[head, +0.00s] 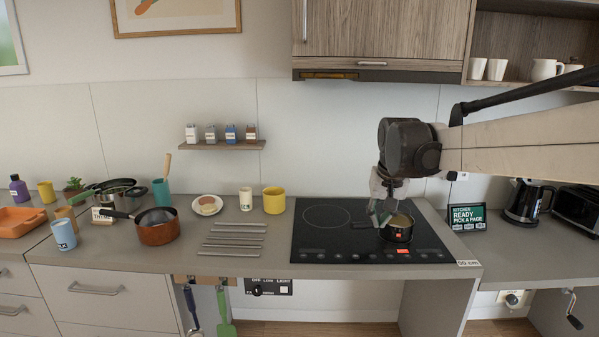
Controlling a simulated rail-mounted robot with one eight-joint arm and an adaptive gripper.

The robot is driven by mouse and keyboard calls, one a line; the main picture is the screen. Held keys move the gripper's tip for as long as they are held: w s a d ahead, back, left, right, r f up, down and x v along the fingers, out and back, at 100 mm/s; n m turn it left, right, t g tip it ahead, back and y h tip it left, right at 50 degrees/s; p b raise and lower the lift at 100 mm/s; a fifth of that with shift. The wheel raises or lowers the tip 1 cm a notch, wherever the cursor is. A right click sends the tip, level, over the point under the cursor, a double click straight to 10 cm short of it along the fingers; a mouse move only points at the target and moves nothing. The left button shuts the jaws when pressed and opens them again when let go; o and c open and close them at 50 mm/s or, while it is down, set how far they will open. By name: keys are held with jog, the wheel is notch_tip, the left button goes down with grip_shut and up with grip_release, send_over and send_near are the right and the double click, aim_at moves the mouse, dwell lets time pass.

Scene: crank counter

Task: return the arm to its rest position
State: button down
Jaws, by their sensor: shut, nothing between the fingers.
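My arm reaches in from the right, and my gripper (378,218) points down over the right part of the black cooktop (325,240). The gripper is shut and holds nothing. Its fingertips are just left of a small dark pot (398,233), close to the pot's handle side. I cannot tell whether they touch it. The pot stands upright on the front right of the cooktop, has a red mark on its side and holds something pale. The gripper hides part of the pot's left side.
Metal rods (233,238) lie left of the cooktop, near a yellow mug (274,200) and a copper pan (156,226). A display (467,217), a kettle (528,201) and a toaster (577,208) stand at right. A wooden cabinet (385,28) hangs above.

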jog(key=s+f+t+b, duration=0.1)
jog(key=s+f+t, duration=0.1)
jog(key=s, duration=1.4)
jog(key=s+f+n+t+b, duration=0.1)
jog(key=s+f, duration=0.4)
jog(key=s, duration=1.1)
jog(key=shift+f+t, duration=0.25)
jog(key=shift+t, duration=0.25)
